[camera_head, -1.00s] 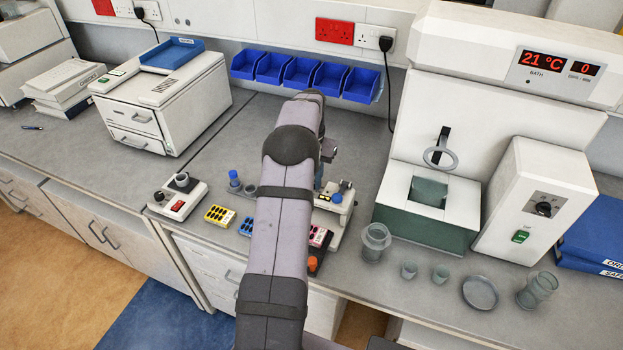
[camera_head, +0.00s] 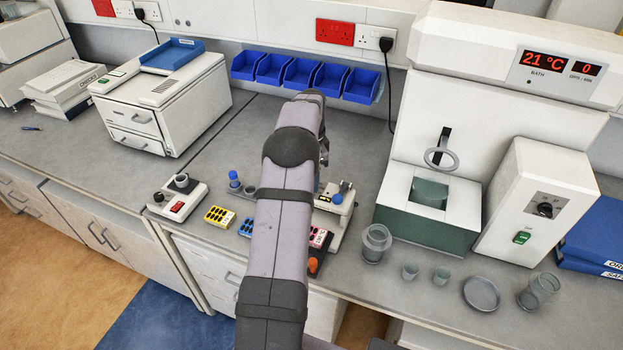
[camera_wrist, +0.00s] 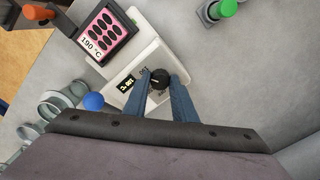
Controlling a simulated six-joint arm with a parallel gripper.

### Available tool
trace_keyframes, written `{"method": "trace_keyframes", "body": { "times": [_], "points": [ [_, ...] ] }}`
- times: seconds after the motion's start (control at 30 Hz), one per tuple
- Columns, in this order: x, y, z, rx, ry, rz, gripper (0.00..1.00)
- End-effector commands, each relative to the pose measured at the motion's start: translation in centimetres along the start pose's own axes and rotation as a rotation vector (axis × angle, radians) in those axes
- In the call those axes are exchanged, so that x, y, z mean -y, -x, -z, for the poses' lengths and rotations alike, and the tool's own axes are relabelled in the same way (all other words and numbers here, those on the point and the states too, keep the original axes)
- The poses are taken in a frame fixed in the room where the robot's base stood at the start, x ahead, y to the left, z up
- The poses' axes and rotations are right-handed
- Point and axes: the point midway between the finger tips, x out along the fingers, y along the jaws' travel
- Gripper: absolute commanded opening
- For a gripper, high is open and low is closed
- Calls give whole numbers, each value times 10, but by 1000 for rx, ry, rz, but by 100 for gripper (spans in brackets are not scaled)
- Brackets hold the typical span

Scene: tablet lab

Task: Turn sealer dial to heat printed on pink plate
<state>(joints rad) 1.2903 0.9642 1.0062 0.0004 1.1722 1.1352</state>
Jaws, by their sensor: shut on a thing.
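In the wrist view my gripper (camera_wrist: 160,84) is shut on the black sealer dial (camera_wrist: 159,78), with one finger on each side of it. The dial stands on the white sealer (camera_wrist: 146,30), beside a small dark display (camera_wrist: 126,84) whose digits I cannot read surely. The pink plate (camera_wrist: 90,42) lies at the sealer's end, has dark oval pockets and is printed 190 °C.
A blue knob (camera_wrist: 93,102) stands near the display. A yellow plate (camera_head: 219,216), a blue plate (camera_head: 246,227) and a small device with a red switch (camera_head: 178,206) lie to the left. Glassware (camera_head: 376,243) and the water bath (camera_head: 430,205) stand to the right.

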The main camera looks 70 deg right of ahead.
Motion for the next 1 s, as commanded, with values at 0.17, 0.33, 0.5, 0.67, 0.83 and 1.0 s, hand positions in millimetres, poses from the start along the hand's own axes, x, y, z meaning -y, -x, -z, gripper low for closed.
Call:
{"method": "trace_keyframes", "body": {
  "times": [0.17,0.33,0.5,0.67,0.83,1.0],
  "points": [
    [1,2,2,-5,-55,6,2],
    [1,2,2,-5,-76,6,2],
    [1,2,2,-5,-79,6,2],
    [1,3,2,-5,-79,7,2],
    [1,2,2,-4,-78,5,43],
    [1,1,1,-2,-77,3,43]
  ]
}}
